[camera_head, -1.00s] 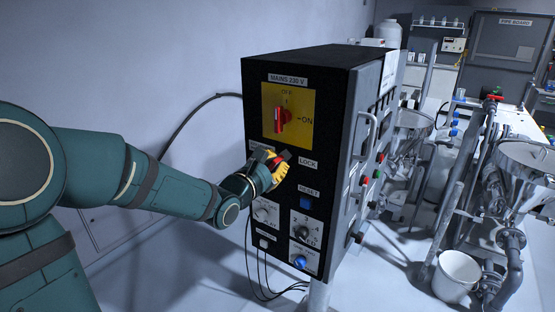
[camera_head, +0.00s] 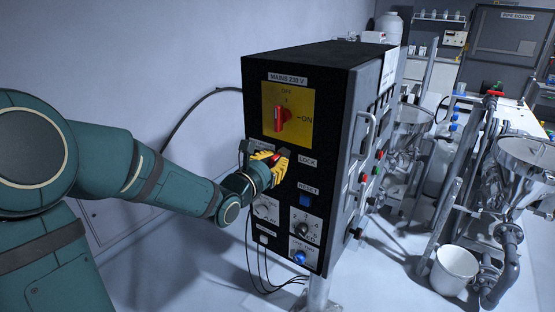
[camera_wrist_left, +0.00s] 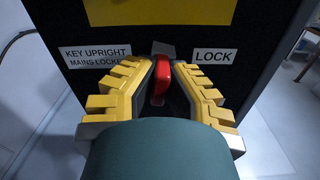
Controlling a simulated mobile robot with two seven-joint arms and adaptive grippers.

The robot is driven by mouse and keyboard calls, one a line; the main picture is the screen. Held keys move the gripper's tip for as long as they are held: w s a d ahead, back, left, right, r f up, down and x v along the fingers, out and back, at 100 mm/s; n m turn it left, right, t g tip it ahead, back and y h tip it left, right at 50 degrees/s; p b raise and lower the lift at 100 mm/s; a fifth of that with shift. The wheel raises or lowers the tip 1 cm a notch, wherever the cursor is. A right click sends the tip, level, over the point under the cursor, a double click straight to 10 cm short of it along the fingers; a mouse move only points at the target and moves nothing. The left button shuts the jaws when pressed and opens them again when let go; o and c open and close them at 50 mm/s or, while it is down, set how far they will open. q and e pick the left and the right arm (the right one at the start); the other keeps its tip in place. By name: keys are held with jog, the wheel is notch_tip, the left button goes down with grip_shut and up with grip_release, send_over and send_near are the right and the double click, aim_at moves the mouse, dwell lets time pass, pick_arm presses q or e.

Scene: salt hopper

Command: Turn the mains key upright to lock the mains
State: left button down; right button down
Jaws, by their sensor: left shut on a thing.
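The black control cabinet (camera_head: 290,68) stands in the middle of the head view. My left gripper (camera_head: 278,160) is at its front face, below the yellow switch plate. In the left wrist view my left gripper (camera_wrist_left: 160,82) has its yellow fingers closed around the red mains key (camera_wrist_left: 161,72). The key stands close to upright there, between the "KEY UPRIGHT" label (camera_wrist_left: 96,56) and the "LOCK" label (camera_wrist_left: 212,56). Its lower part is partly hidden by the fingers. The red mains switch (camera_head: 281,118) above stands upright under "OFF". My right gripper is not in view.
Below the gripper are a blue reset button (camera_head: 305,201), a selector knob (camera_head: 302,229) and hanging cables (camera_head: 252,265). A metal handle (camera_head: 369,133) sticks out on the cabinet's right side. Steel hoppers (camera_head: 524,155) and a white bucket (camera_head: 455,268) stand at right.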

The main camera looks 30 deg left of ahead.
pick_arm(q)
jog(key=c, duration=1.1)
grip_release()
jog(key=shift+o, duration=0.2)
